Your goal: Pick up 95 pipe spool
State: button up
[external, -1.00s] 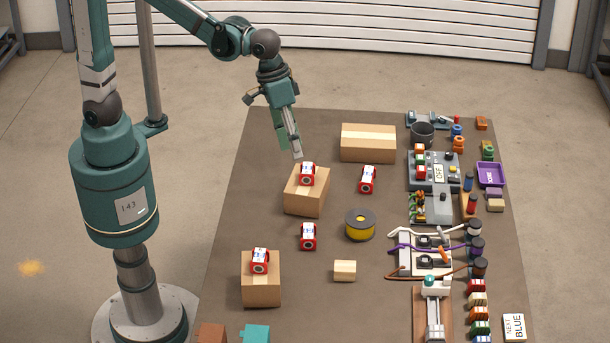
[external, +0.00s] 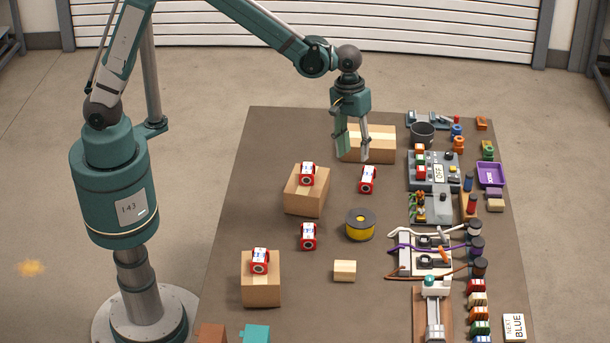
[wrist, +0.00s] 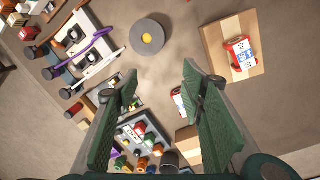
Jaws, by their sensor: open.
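Several red-and-white pipe spools with labels are in the external view; their numbers are too small to read there. One spool (external: 307,174) sits on a cardboard box (external: 305,199); it also shows in the wrist view (wrist: 240,53), its blue label digits not clearly readable. A second spool (external: 368,180) lies on the table, partly hidden by a finger in the wrist view (wrist: 179,103). A third (external: 308,237) lies on the table, and another (external: 260,261) sits on the front-left box (external: 261,287). My gripper (external: 354,154) is open and empty, pointing down, above and just behind the second spool.
A long cardboard box (external: 380,135) stands behind my gripper. A yellow-and-grey reel (external: 360,225) and a small wooden block (external: 344,271) lie mid-table. Panels, cables and small parts, including a grey panel (external: 424,183), crowd the right side.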

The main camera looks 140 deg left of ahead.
jog(key=s+a+f+n, duration=0.3)
jog(key=s+a+f, duration=0.1)
jog(key=a+f, duration=0.5)
jog(key=n+h, duration=0.1)
jog(key=n, duration=0.1)
send_over(368, 174)
jog(key=a, duration=0.1)
jog(key=f, duration=0.6)
jog(key=shift+s+a, duration=0.1)
jog(key=shift+s, duration=0.2)
jog(key=shift+f, duration=0.1)
jog(key=shift+w+d+f, duration=0.1)
jog(key=shift+f, duration=0.5)
jog(key=shift+w+d+f, duration=0.1)
jog(key=shift+f, duration=0.5)
jog(key=shift+f, duration=0.1)
jog(key=shift+w+d+f, duration=0.1)
jog(key=shift+d+f, duration=0.1)
jog(key=shift+f, duration=1.05)
jog(key=shift+d+f, duration=0.15)
jog(key=shift+f, duration=1.1)
jog(key=c, duration=1.1)
